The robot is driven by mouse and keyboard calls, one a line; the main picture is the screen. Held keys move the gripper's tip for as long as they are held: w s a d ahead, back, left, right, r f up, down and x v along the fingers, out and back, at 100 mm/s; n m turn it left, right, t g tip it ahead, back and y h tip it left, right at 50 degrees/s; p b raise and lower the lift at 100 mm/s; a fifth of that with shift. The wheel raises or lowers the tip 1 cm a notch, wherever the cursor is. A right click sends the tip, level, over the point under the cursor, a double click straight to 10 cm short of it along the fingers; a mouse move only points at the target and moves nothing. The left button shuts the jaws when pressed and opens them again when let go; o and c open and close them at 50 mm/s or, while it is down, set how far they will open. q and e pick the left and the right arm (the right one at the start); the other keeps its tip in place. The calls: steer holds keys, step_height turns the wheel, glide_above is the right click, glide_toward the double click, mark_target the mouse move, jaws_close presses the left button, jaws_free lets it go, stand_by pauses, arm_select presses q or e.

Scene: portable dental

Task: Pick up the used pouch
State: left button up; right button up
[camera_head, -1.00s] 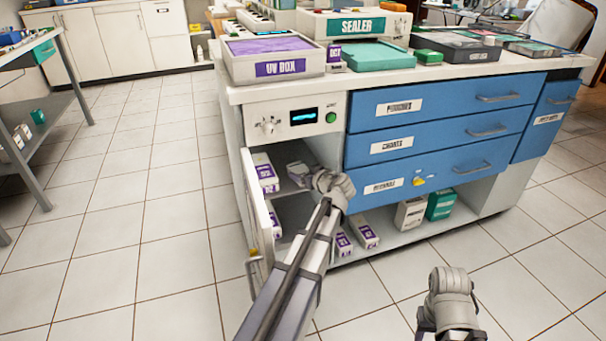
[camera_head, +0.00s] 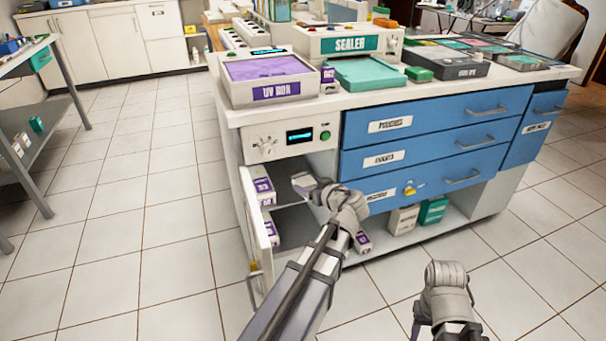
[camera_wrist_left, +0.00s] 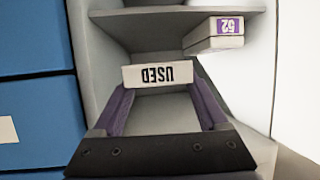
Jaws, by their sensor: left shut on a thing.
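The used pouch (camera_wrist_left: 158,75) is a pale, box-like thing with the word USED upside down in the left wrist view. My left gripper (camera_wrist_left: 160,92) is shut on it, with a purple finger at each side. In the head view the left gripper (camera_head: 312,188) is at the open compartment of the blue and white cabinet, and the pouch is too small to make out clearly. Of my right arm, only the wrist part (camera_head: 446,285) shows at the lower right; its fingers are hidden.
The compartment door (camera_head: 257,225) stands open left of my left arm, with purple-labelled boxes (camera_head: 262,186) beside it. In the wrist view a box marked 52 (camera_wrist_left: 215,35) is on the shelf (camera_wrist_left: 150,16). Blue drawers (camera_head: 435,150) are to the right. The floor in front is clear.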

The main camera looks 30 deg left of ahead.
arm_select(q)
steer(key=s+d, duration=0.7)
steer(key=d, duration=0.1)
steer(key=shift+d, duration=0.15)
steer(key=shift+r, duration=0.1)
step_height(320, 180, up, 41)
steer(key=p, duration=4.1)
steer(key=shift+w, duration=0.1)
